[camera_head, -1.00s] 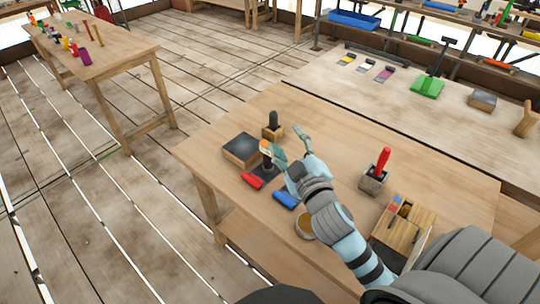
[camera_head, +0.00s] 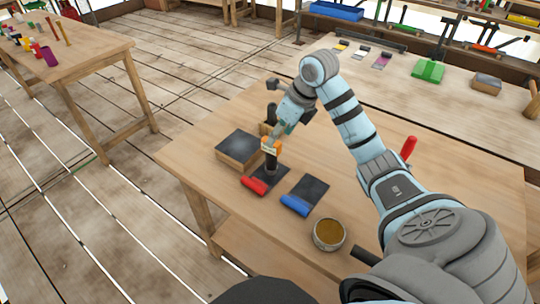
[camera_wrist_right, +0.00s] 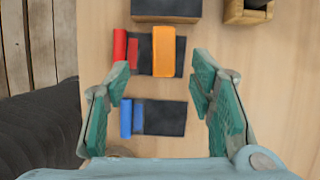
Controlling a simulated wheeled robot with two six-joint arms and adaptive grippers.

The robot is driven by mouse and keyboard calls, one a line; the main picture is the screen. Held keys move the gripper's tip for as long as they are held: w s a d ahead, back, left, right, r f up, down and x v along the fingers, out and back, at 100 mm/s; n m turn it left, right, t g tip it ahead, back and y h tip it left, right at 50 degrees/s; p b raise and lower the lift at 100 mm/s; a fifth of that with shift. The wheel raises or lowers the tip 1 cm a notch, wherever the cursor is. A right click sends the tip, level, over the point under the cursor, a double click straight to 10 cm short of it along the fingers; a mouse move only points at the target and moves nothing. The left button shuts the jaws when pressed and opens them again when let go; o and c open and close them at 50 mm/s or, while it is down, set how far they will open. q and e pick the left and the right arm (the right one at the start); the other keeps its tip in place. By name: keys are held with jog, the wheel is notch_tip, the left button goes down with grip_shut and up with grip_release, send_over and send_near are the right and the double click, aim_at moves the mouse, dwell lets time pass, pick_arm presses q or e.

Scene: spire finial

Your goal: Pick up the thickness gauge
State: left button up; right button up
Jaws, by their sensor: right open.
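An upright tool with a dark body and an orange-and-white top, apparently the thickness gauge (camera_head: 270,158), stands on a dark mat with a red roll (camera_head: 255,186). In the right wrist view its orange top (camera_wrist_right: 164,50) lies ahead of the fingertips, within their sideways span. My right gripper (camera_head: 276,134) is above the table, close behind the gauge in the head view. In the wrist view the right gripper (camera_wrist_right: 163,88) is open, with nothing between its teal fingers. My left gripper is not in view.
A dark pad with a blue roll (camera_head: 296,205) lies beside the gauge. A dark-topped block (camera_head: 238,147) and a small wooden holder (camera_wrist_right: 247,12) stand nearby. A red handle (camera_head: 409,147) rises behind my arm.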

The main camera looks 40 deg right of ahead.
aim_at(271, 157)
jog(key=x, duration=0.6)
jog(key=shift+w+d+f, duration=0.15)
jog(key=shift+w+f, duration=0.05)
jog(key=shift+w, duration=0.1)
grip_shut()
